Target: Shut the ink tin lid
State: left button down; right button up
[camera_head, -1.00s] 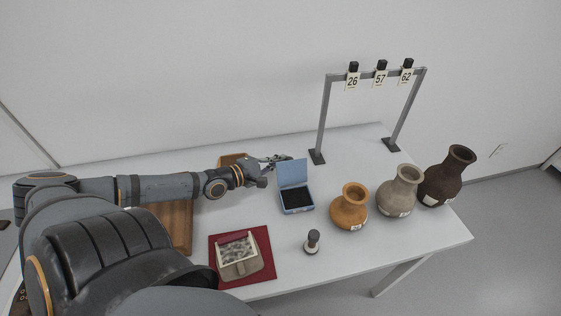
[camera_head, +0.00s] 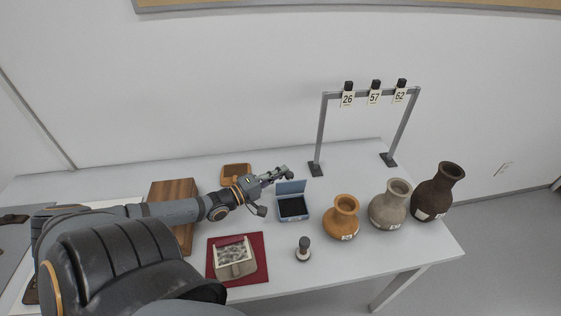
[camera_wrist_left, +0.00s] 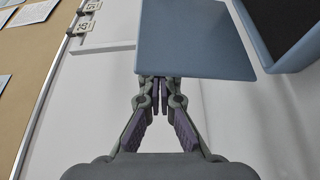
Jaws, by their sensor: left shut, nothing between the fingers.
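The ink tin (camera_head: 294,209) is a blue box with a black pad inside, standing open on the table. Its blue lid (camera_head: 291,187) is raised at the back edge. My left gripper (camera_head: 286,172) is shut and empty, at the lid's top edge. In the left wrist view the lid (camera_wrist_left: 195,38) fills the top centre, just beyond the shut fingertips (camera_wrist_left: 161,82), and the tin's dark inside (camera_wrist_left: 280,22) shows at upper right. I cannot tell whether the fingers touch the lid. My right gripper is not in view.
An orange (camera_head: 342,220), a grey (camera_head: 388,208) and a dark brown vase (camera_head: 437,195) stand right of the tin. A stamp (camera_head: 303,249) and a red mat (camera_head: 260,272) with a pouch lie in front. A tag rack (camera_head: 320,135) stands behind.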

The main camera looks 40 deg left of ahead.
aim_at(283, 184)
pick_arm(q)
jog(key=shift+s+d+r+m+t+p, duration=0.15)
jog(key=shift+s+d+r+m+p, duration=0.15)
jog(key=shift+s+d+p, duration=0.3)
jog(key=shift+s+d+r+m+t+p, duration=0.15)
jog(key=shift+s+d+m+p, duration=0.25)
jog(key=shift+s+d, duration=0.35)
jog(key=shift+s+d+f, duration=0.25)
jog(key=shift+s+d, duration=0.15)
jog(key=shift+d, duration=0.25)
jog(key=shift+s+d+f, duration=0.35)
jog(key=shift+s+d, duration=0.2)
jog(key=shift+d, duration=0.15)
